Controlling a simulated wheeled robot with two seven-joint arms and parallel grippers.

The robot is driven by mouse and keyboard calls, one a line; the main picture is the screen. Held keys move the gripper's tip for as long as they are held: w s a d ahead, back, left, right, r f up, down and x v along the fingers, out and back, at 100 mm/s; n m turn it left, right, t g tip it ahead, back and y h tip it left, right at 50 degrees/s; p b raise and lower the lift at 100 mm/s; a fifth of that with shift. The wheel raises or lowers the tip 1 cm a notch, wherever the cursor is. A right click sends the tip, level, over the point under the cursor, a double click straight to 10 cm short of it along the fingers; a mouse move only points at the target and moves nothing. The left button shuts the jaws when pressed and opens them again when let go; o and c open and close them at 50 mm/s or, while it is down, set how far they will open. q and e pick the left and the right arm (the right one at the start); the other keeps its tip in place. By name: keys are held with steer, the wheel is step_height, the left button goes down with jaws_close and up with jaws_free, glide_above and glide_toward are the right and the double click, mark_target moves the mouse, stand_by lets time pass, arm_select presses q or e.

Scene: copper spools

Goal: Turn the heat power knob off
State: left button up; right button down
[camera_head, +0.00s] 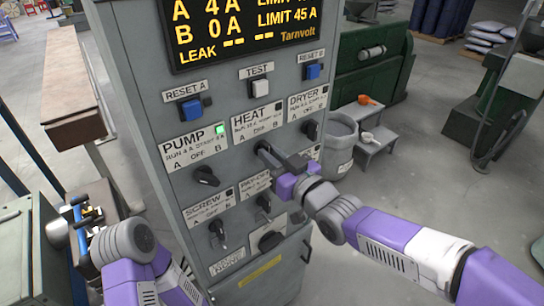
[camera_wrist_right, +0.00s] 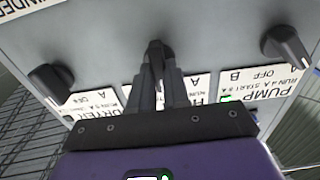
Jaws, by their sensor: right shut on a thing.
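The heat power knob (camera_head: 262,147) is a dark knob under the HEAT label (camera_head: 257,120) on the grey control panel. My right gripper (camera_head: 271,157) reaches it from the lower right and its dark fingers are closed around it. In the right wrist view, the heat knob (camera_wrist_right: 155,48) shows between the fingertips of the right gripper (camera_wrist_right: 159,76). The fingers hide part of the knob, so its exact setting cannot be told. The indicator by the HEAT label looks dark.
The pump knob (camera_head: 206,176), dryer knob (camera_head: 311,129) and screw knob (camera_head: 217,228) surround the heat knob. A green lamp (camera_head: 220,129) is lit at PUMP. The display (camera_head: 245,28) reads A 4A and B 0A.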

stand_by(0.3)
steer(key=c, duration=1.1)
jaws_free()
steer(key=v, duration=0.7)
steer(key=shift+s+d+p, duration=0.2)
steer(key=shift+s+p, duration=0.05)
steer(key=shift+p, duration=0.05)
steer(key=w+d+f+m+g+h, duration=0.1)
steer(key=d+f+m+g+h, duration=0.15)
steer(key=f, duration=1.25)
steer(key=w+d+f+m+g+h, duration=0.1)
steer(key=w+f+m+g+h, duration=0.2)
steer(key=f, duration=1.2)
steer(key=s+d+f+m+g+b, duration=0.1)
steer(key=s+f+m+g, duration=0.3)
steer(key=s+f, duration=1.6)
step_height(320, 180, down, 4)
steer(key=g+h, duration=0.1)
steer(key=g, duration=0.3)
steer(key=shift+s+d+f+g, duration=0.2)
steer(key=shift+d+f+g, duration=0.05)
steer(key=shift+g, duration=0.1)
